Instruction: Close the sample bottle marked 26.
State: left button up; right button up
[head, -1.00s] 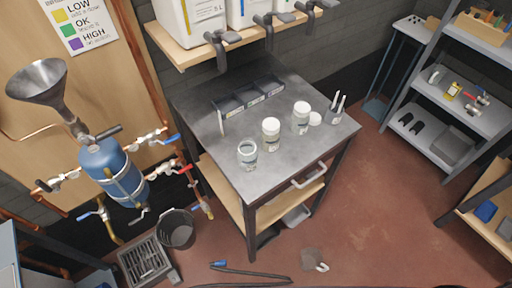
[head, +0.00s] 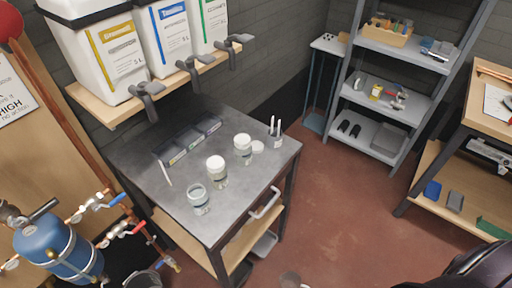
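Three sample bottles stand upright on the grey metal table. The nearest bottle (head: 199,202) is clear and has no lid on it. The middle bottle (head: 217,174) and the far bottle (head: 243,149) have white lids on. A loose white lid (head: 258,147) lies on the table just right of the far bottle. The numbers on the labels are too small to read, so I cannot tell which bottle is 26. Neither of my grippers is in view.
The table (head: 245,195) also bears a row of dark bins (head: 189,141), a thin white upright piece (head: 165,173) and a holder with white sticks (head: 276,139). Taps on canisters (head: 110,55) overhang its back. A drawer handle (head: 264,204) juts from its front. Red floor is open to the right.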

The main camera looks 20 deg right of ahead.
aim_at(197, 196)
jog(key=u, duration=0.75)
jog(key=k+l+u, duration=0.2)
jog(key=l+u, duration=0.2)
jog(key=k+l+u, duration=0.2)
jog(key=u, duration=0.15)
jog(key=k+l+u, duration=0.25)
jog(key=u, duration=0.15)
jog(key=k+l+u, duration=0.45)
jog(key=k, duration=0.55)
jog(key=k+l+u, duration=0.1)
jog(key=k, duration=0.5)
